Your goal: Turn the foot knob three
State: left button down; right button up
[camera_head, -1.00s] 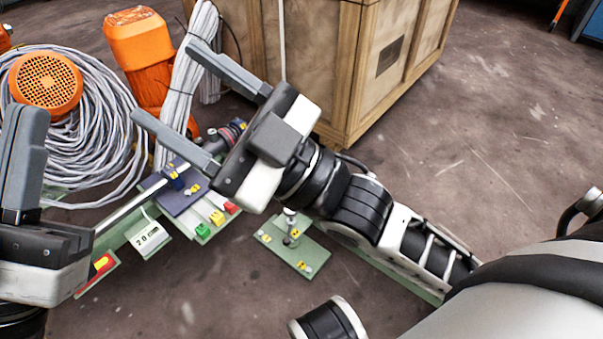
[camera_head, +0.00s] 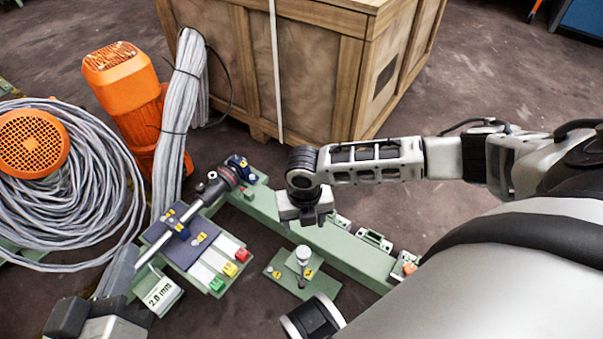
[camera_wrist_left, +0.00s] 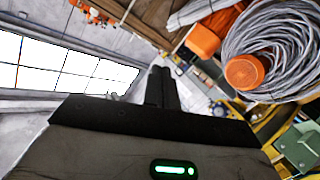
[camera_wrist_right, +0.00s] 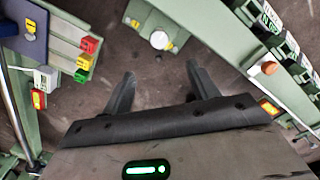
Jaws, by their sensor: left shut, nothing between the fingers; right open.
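A pale round-topped knob (camera_head: 303,254) stands on a short post on a small green foot plate (camera_head: 283,270) with yellow labels; their numbers are too small to read. From above, the knob (camera_wrist_right: 159,40) shows in the right wrist view, beyond the fingertips. My right gripper (camera_head: 305,216) points down above and behind the plate, apart from the knob. Its fingers (camera_wrist_right: 158,82) are open and empty in the right wrist view. My left gripper (camera_head: 122,268) is at the lower left, partly out of frame. In the left wrist view its fingers (camera_wrist_left: 161,85) are shut and empty.
A green rail (camera_head: 345,252) runs behind the plate with small fixtures. A green bench with red, yellow and green blocks (camera_head: 230,268) stands left of it. A wooden crate (camera_head: 310,70), orange motor (camera_head: 125,80) and cable coil (camera_head: 85,190) stand behind.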

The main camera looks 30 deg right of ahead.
notch_tip(320, 180, down, 6)
jog(key=b, duration=0.6)
send_over(303, 252)
notch_tip(303, 252, down, 5)
jog(key=shift+f, duration=0.1)
notch_tip(303, 252, down, 3)
jog(key=shift+f+b, duration=0.1)
jog(key=shift+b, duration=0.65)
pick_arm(q)
notch_tip(303, 252, up, 10)
jog(key=w+m+t+h, duration=0.1)
jog(key=m+t+h, duration=0.4)
jog(key=m+h, duration=0.1)
jog(key=shift+w+a+r+m, duration=0.15)
jog(key=shift+w+r+m, duration=0.1)
jog(key=shift+m, duration=0.65)
pick_arm(e)
jog(key=shift+f, duration=0.3)
jog(key=c, duration=1)
